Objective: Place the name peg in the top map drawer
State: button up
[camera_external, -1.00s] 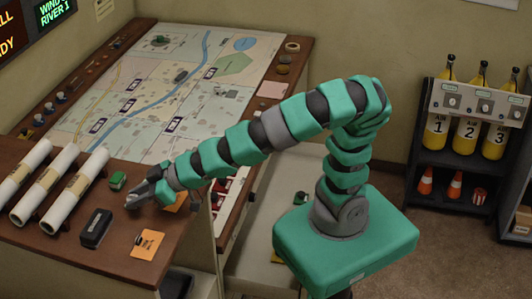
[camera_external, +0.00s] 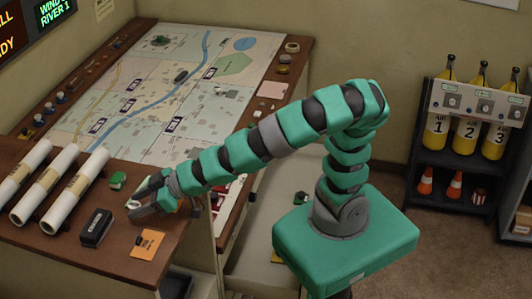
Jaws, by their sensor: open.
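My gripper (camera_external: 134,209) is open, with its fingers just above the front part of the brown console top, pointing left. A small pale spot shows at the fingertips; I cannot tell what it is. I cannot tell for sure which thing is the name peg. A small green piece (camera_external: 117,180) lies just beyond the gripper, apart from it. A small dark piece lies on an orange card (camera_external: 150,243) in front of the gripper. Under my arm, an open drawer (camera_external: 232,211) with red and white contents shows partly at the console's right side.
Several rolled maps (camera_external: 75,190) lie left of the gripper, and a black block (camera_external: 95,228) lies nearer the front. The map (camera_external: 150,95) covers the console's back part.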

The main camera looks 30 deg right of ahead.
jog(key=shift+r, duration=0.15)
jog(key=b+v, duration=0.2)
jog(key=v, duration=1)
jog(key=shift+w, duration=0.1)
